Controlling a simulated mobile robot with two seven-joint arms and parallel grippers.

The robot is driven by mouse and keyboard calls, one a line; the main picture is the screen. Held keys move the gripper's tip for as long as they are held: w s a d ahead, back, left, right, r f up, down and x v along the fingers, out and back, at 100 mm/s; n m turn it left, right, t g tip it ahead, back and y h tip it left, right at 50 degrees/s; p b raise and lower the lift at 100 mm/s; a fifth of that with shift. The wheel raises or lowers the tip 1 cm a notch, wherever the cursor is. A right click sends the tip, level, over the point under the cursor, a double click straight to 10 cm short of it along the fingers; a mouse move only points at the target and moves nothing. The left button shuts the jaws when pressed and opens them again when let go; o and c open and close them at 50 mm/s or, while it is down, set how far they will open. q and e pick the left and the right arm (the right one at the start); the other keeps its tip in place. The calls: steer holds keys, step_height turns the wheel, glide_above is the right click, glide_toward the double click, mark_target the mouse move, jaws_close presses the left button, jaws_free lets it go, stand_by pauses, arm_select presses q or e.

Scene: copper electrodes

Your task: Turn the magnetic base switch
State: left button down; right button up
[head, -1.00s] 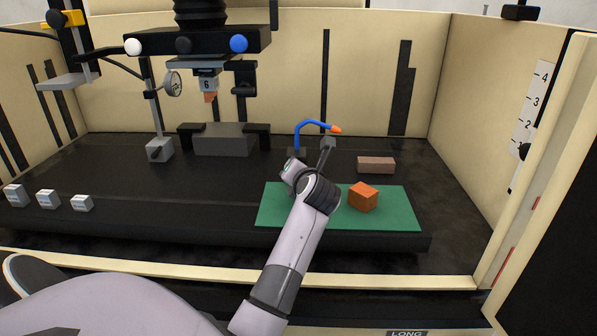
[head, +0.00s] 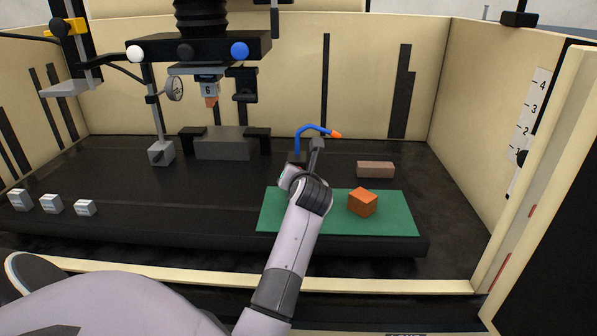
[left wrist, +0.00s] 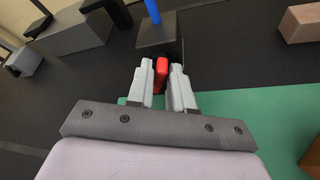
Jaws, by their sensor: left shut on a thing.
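The magnetic base (head: 297,156) is a small dark block carrying a blue bent hose (head: 312,128) with an orange tip. It stands behind the green mat, and in the left wrist view the block (left wrist: 158,32) is straight ahead of the fingers. My left gripper (left wrist: 161,88) is shut on a small red switch (left wrist: 161,72) at the near side of the block. In the head view my left wrist stands in front of the base and hides the switch and fingertips. My right gripper is not in view.
An orange block (head: 362,202) lies on the green mat (head: 400,222). A brownish block (head: 375,169) sits behind it. A vise (head: 222,145) and a dial gauge stand (head: 161,153) are to the left. Several small light blocks (head: 51,204) line the left front. The enclosure wall (head: 480,120) bounds the right.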

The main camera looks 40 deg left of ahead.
arm_select(q)
steer(key=shift+s+r+n+h+p, duration=0.15)
steer(key=shift+n+h+p, duration=0.25)
steer(key=shift+n+p, duration=0.4)
steer(key=shift+a+n+t+h+p, duration=0.2)
steer(key=shift+n+t+h+p, duration=0.2)
steer(key=shift+n+t, duration=0.3)
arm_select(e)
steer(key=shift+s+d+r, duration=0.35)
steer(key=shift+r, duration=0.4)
arm_select(q)
steer(key=c, duration=1.2)
jaws_free()
steer(key=shift+o, duration=0.2)
